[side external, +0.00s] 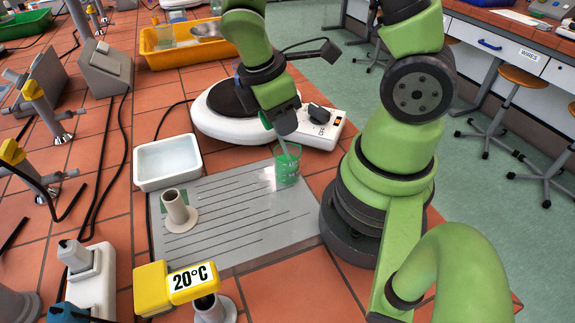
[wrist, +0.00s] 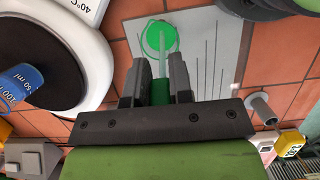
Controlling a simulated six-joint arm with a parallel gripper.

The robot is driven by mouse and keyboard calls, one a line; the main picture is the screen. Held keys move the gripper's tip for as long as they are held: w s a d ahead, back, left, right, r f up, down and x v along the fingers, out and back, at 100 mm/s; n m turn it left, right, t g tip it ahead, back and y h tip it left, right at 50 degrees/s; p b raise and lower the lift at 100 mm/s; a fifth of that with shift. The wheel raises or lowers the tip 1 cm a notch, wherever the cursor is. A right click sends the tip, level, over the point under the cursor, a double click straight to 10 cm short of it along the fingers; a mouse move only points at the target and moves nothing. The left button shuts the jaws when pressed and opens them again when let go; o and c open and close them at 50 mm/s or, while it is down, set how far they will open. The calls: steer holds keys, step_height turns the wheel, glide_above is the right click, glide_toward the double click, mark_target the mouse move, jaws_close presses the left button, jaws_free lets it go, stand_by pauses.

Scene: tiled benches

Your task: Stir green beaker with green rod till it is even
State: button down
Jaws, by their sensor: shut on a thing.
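The green beaker (side external: 287,168) stands upright on the right part of a grey grooved mat (side external: 235,240). It also shows in the wrist view (wrist: 150,38), beyond the fingertips. My gripper (side external: 284,120) is above the beaker, pointing down. In the wrist view my gripper (wrist: 159,72) is shut on the green rod (wrist: 159,90). The rod (side external: 283,146) reaches down from the fingers, and its lower end is inside the beaker. The liquid in the beaker looks green; whether its colour is even is too small to tell.
A white hotplate (side external: 325,132) stands close behind the mat. A white tray (side external: 167,162) lies at the mat's back left corner. A grey tube holder (side external: 178,208) stands on the mat's left. The mat's middle is clear.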

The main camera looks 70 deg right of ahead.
steer(key=shift+w+a, duration=0.25)
steer(key=shift+w, duration=0.05)
steer(key=shift+r, duration=3.9)
steer(key=shift+r, duration=2.5)
